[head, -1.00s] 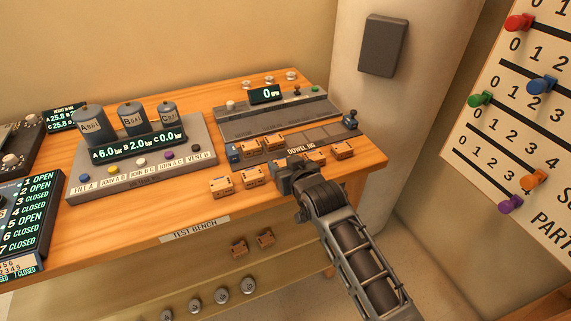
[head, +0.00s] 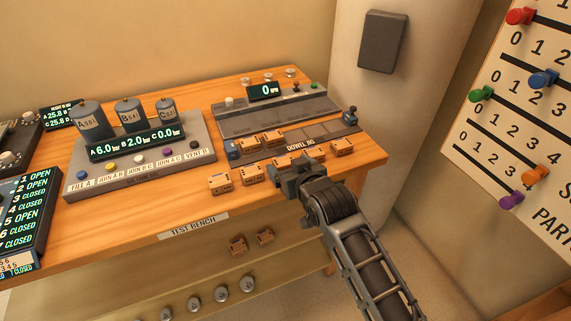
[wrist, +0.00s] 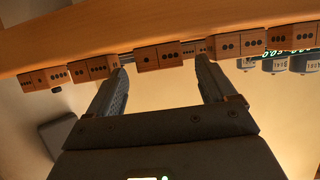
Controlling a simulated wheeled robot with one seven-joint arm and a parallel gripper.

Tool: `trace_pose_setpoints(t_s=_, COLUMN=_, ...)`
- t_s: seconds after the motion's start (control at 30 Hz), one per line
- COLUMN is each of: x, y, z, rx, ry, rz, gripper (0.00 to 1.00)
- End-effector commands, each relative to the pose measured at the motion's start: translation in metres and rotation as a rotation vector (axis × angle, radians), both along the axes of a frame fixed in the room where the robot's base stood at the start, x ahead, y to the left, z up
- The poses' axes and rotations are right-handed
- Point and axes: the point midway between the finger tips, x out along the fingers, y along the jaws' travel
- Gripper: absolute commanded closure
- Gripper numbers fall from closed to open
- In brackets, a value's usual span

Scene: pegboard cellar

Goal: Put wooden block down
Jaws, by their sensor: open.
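Several small wooden blocks with dark dots lie on the test bench. Two sit in a row at the front, one at the left (head: 220,184) and one beside it (head: 251,175). A third block (head: 281,168) shows partly behind my gripper (head: 288,184). In the wrist view my gripper (wrist: 163,72) is open, its two fingers apart, with a wooden block (wrist: 158,57) in the gap between the fingertips. It looks unclamped; whether a finger touches it I cannot tell.
The dowel jig (head: 293,140) lies behind the front row, with blocks at its left end (head: 250,145) and another (head: 343,147) at its right. A valve panel (head: 140,172) stands to the left. Bare bench top (head: 130,215) lies front left.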

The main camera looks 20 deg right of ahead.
Motion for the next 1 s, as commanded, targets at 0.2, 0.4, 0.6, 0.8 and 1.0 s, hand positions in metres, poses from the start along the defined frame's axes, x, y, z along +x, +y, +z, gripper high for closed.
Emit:
trace_pose_setpoints(t_s=0.2, x=-0.029, y=0.0, z=0.011, rx=0.001, ry=-0.001, rz=0.0, gripper=0.16)
trace_pose_setpoints(t_s=0.4, x=-0.041, y=0.0, z=0.017, rx=0.0, ry=0.0, rz=0.0, gripper=0.16)
trace_pose_setpoints(t_s=0.6, x=-0.042, y=0.0, z=0.018, rx=0.0, ry=0.0, rz=0.0, gripper=0.16)
trace_pose_setpoints(t_s=0.8, x=-0.068, y=0.003, z=0.004, rx=0.005, ry=0.0, rz=0.002, gripper=0.16)
trace_pose_setpoints(t_s=1.0, x=-0.152, y=0.008, z=-0.022, rx=0.019, ry=-0.015, rz=0.004, gripper=0.16)
